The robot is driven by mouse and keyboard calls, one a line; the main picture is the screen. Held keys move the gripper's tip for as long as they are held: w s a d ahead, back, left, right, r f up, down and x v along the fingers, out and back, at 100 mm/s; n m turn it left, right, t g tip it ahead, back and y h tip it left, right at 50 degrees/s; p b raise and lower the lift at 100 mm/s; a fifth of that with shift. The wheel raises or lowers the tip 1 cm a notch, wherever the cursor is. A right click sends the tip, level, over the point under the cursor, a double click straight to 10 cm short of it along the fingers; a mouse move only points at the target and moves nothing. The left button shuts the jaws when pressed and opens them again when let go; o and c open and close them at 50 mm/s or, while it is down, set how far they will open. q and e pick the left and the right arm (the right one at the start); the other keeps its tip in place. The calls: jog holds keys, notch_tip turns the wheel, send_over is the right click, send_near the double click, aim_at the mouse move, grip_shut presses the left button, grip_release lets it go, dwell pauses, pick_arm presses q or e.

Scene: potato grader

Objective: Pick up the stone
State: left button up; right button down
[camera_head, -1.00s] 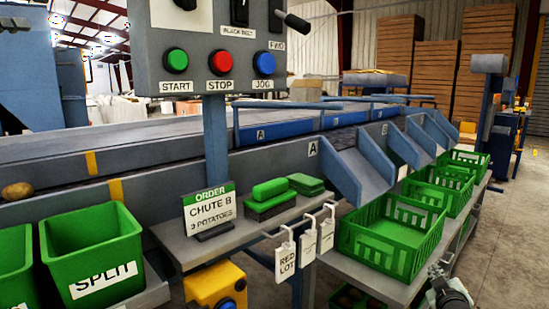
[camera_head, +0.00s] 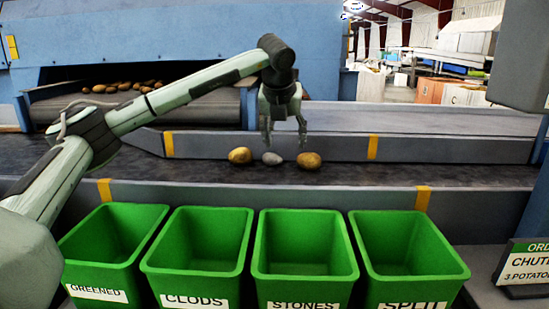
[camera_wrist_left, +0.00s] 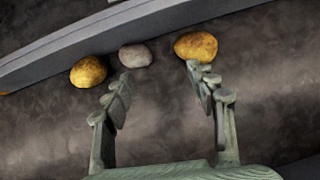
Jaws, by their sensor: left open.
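The stone (camera_head: 272,158) is a small grey oval on the dark belt, lying between two yellow-brown potatoes, one on its left (camera_head: 240,155) and one on its right (camera_head: 309,160). In the left wrist view the stone (camera_wrist_left: 135,56) lies by the belt's side wall, beyond the fingertips. My left gripper (camera_head: 285,142) is open and empty above the belt, pointing down over the stone. Its two fingers also show in the left wrist view (camera_wrist_left: 160,80), spread apart. My right gripper is not in view.
Four-sided green bins labelled GREENED (camera_head: 105,268), CLODS (camera_head: 196,270), STONES (camera_head: 303,272) and SPLIT (camera_head: 405,272) stand in front of the belt (camera_head: 450,174). More potatoes (camera_head: 120,87) sit in the blue machine's opening. The belt's right part is clear.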

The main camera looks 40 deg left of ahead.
aim_at(272, 155)
pick_arm(q)
jog(key=a, duration=0.2)
jog(key=a+n, duration=0.1)
jog(key=shift+s+a+y, duration=0.2)
jog(key=shift+s+y, duration=0.05)
jog(key=shift+y, duration=0.15)
jog(key=p+x, duration=0.1)
jog(key=x, duration=0.6)
jog(key=shift+s+f, duration=0.1)
jog(key=shift+f, duration=0.2)
jog(key=c, duration=1)
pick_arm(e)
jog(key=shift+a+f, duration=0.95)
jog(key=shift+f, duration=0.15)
